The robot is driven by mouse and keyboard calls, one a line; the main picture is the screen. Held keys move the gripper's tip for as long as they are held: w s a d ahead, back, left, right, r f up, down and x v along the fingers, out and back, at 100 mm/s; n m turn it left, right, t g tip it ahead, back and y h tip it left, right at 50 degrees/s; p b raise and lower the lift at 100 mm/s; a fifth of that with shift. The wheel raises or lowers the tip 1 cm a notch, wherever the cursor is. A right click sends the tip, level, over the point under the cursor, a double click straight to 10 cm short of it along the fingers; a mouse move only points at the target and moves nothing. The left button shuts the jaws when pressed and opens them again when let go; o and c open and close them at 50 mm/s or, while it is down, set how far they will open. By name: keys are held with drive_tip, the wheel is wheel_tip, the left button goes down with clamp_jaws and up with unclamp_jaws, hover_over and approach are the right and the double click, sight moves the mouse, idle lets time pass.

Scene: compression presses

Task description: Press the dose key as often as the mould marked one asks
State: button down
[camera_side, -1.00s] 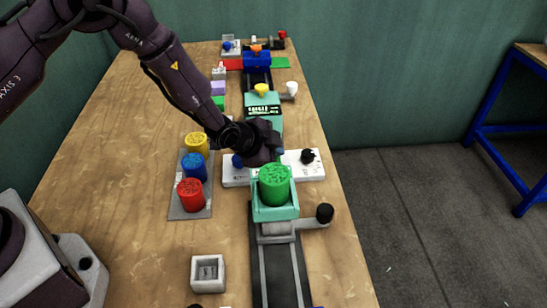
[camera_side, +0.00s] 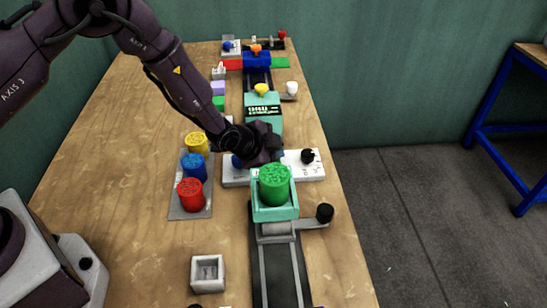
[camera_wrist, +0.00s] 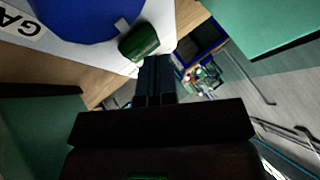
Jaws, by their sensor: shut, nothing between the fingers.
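My gripper (camera_side: 268,152) is shut and empty, low over a white panel (camera_side: 235,178) beside the mint press. In the wrist view its fingertips (camera_wrist: 156,62) are just by a small dark green key (camera_wrist: 140,43) on the panel; I cannot tell whether they touch. A large blue knob (camera_wrist: 85,15) with a pale pointer is beside that key; it also shows in the side view (camera_side: 237,161). I cannot tell which control is the dose key. A mint tray (camera_side: 275,213) holds a green textured cylinder (camera_side: 274,184). No mould marking is readable here.
Yellow (camera_side: 197,143), blue (camera_side: 194,167) and red (camera_side: 190,195) cylinders stand on a grey plate at left. A mint press with a dark display (camera_side: 263,112) stands behind. A black knob (camera_side: 308,156) is at the panel's right.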

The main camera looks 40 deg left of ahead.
drive_tip(key=shift+f, duration=0.15)
idle(0.4)
drive_tip(key=shift+r, duration=0.9)
drive_tip(key=shift+r, duration=2.5)
idle(0.4)
wheel_tip(320, 180, up, 4)
drive_tip(key=shift+f, duration=0.1)
idle(0.3)
